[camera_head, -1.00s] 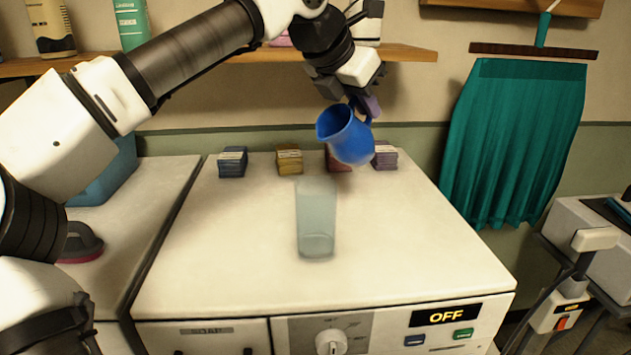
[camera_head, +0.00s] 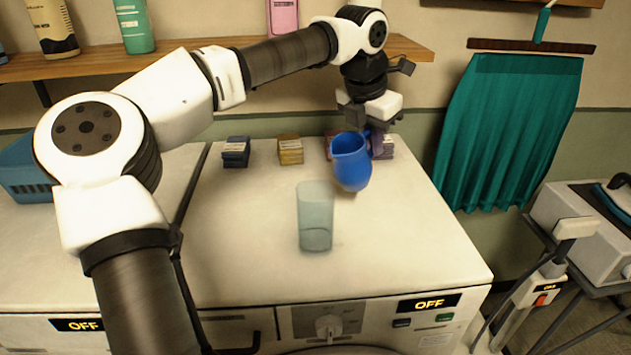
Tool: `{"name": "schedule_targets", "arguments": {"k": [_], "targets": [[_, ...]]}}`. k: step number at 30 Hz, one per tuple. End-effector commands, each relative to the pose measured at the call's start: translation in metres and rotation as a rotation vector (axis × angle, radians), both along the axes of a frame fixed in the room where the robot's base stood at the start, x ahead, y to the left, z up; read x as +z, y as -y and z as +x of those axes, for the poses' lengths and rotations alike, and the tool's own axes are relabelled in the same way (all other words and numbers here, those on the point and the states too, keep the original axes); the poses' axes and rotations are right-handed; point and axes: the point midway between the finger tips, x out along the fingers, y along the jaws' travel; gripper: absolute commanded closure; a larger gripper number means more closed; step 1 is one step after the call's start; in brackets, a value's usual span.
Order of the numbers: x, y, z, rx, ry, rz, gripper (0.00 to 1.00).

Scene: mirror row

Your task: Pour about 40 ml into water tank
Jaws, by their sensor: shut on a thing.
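A blue jug (camera_head: 352,168) with a spout hangs from my gripper (camera_head: 374,135), which is shut on it, most likely at the handle. The jug is nearly upright, slightly tilted, above and behind a clear tumbler. The tumbler, likely the water tank, (camera_head: 316,220) stands upright on the white machine top (camera_head: 260,260). The spout points left. The jug's inside is mostly hidden, and I cannot tell how much water it holds. No stream shows between jug and tumbler.
Small stacked boxes stand along the back of the machine top, among them a blue one (camera_head: 236,152) and a yellow one (camera_head: 290,149). A wooden shelf (camera_head: 180,55) with bottles is above. A teal cloth (camera_head: 510,130) hangs at right. The machine top's front is clear.

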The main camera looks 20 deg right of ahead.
Motion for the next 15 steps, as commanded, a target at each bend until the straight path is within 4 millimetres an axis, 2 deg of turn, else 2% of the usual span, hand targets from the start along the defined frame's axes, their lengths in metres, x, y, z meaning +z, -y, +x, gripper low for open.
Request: {"name": "schedule_targets", "arguments": {"k": [7,15], "targets": [[-0.035,0.007,0.002,0.0,-0.035,0.086,1.0],[-0.061,0.014,0.004,0.001,-0.084,0.209,1.0]]}}
